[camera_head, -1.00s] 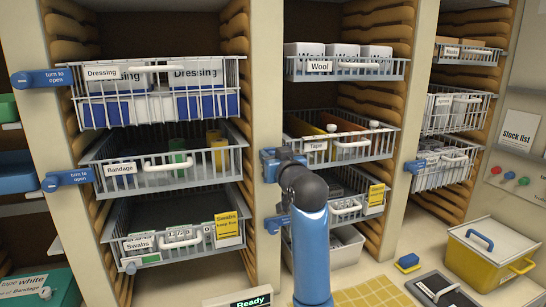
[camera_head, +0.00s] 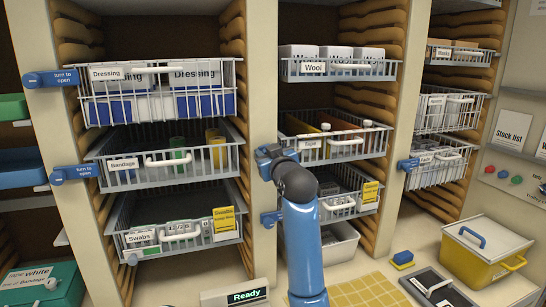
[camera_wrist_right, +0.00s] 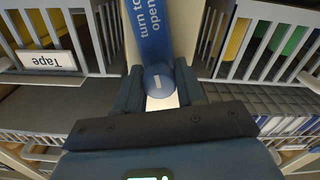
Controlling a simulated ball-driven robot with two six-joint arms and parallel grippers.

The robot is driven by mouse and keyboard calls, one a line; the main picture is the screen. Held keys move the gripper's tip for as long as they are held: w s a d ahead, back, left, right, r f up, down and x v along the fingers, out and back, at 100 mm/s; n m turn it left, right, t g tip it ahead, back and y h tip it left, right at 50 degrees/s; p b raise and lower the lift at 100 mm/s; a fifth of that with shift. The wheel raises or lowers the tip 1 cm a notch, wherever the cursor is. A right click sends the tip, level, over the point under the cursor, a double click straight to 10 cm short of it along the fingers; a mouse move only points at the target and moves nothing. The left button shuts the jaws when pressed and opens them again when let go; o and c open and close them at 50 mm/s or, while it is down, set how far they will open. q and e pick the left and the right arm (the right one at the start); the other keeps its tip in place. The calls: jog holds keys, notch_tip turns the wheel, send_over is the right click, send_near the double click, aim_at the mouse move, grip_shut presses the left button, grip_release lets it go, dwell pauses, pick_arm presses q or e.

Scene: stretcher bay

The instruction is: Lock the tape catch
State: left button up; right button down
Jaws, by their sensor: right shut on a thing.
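The blue tape catch (camera_wrist_right: 150,35) shows in the right wrist view, marked "turn to open". Its arm runs up the picture along the cream post, and its round knob sits between my jaws. My right gripper (camera_head: 272,155) is shut on the catch at the post left of the Tape basket (camera_head: 366,150); it also shows in the wrist view (camera_wrist_right: 160,88). In the head view my gripper and arm hide most of the catch. The Tape basket stands in its bay, with its upside-down label at the left of the wrist view. My left gripper is not in view.
Blue catches stand at the Dressing (camera_head: 50,79) and Bandage (camera_head: 72,174) baskets, and another (camera_head: 269,219) sits below my gripper. Wire baskets flank the post closely. A yellow bin (camera_head: 475,262) and a "Ready" display (camera_head: 247,295) are on the counter.

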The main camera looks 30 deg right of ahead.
jog(key=shift+n, duration=1)
jog(key=n, duration=0.9)
jog(key=shift+a+f, duration=0.1)
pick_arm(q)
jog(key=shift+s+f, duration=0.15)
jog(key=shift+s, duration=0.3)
pick_arm(e)
jog(key=shift+f+n, duration=0.1)
jog(key=shift+n, duration=2)
jog(key=c, duration=0.8)
grip_release()
